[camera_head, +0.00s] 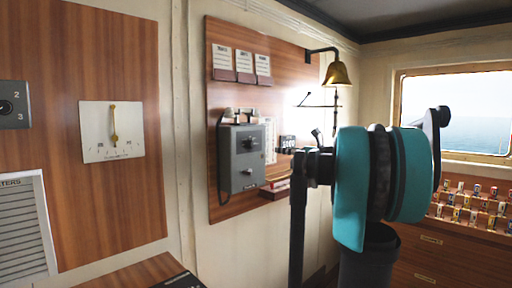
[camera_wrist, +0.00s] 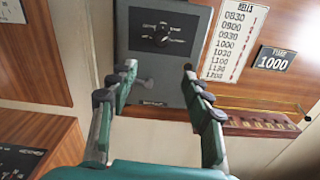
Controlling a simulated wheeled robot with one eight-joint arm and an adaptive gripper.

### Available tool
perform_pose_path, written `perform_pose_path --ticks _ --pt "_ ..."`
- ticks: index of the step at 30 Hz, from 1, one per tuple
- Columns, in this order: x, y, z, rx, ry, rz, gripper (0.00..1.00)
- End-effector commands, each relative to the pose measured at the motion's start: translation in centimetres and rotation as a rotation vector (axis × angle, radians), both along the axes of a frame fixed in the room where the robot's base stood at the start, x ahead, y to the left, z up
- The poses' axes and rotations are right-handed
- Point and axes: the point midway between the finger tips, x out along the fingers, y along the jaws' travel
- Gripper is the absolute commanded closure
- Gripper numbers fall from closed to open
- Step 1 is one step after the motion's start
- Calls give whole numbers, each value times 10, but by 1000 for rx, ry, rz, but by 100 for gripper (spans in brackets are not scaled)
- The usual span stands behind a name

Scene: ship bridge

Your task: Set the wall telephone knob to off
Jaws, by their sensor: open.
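The wall telephone (camera_head: 235,184) is a grey box on a wooden wall panel, with a dark handset (camera_head: 221,146) on its left side. A dark knob (camera_head: 252,143) with small markings around it sits on the upper front. In the wrist view the knob (camera_wrist: 162,34) shows near the top of the telephone's grey face (camera_wrist: 185,62). Which setting it points at is too small to read. My gripper (camera_wrist: 158,76) is open and empty, its fingers in front of the lower part of the box, below the knob in the picture. In the head view I cannot make out the fingertips.
A time list (camera_wrist: 237,42) and a "1000" time sign (camera_wrist: 273,59) are right of the telephone. A small wooden rack (camera_wrist: 258,126) juts out below them. A brass bell (camera_head: 336,74) hangs at upper right. A gauge (camera_head: 112,132) is on the left panel.

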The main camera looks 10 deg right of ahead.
Motion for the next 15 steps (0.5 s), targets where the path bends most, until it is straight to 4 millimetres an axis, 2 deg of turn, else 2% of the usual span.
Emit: perform_pose_path --ticks 5,15 --pt "11 5 5 25 3 -1 51" --pt "63 43 4 21 3 0 51"
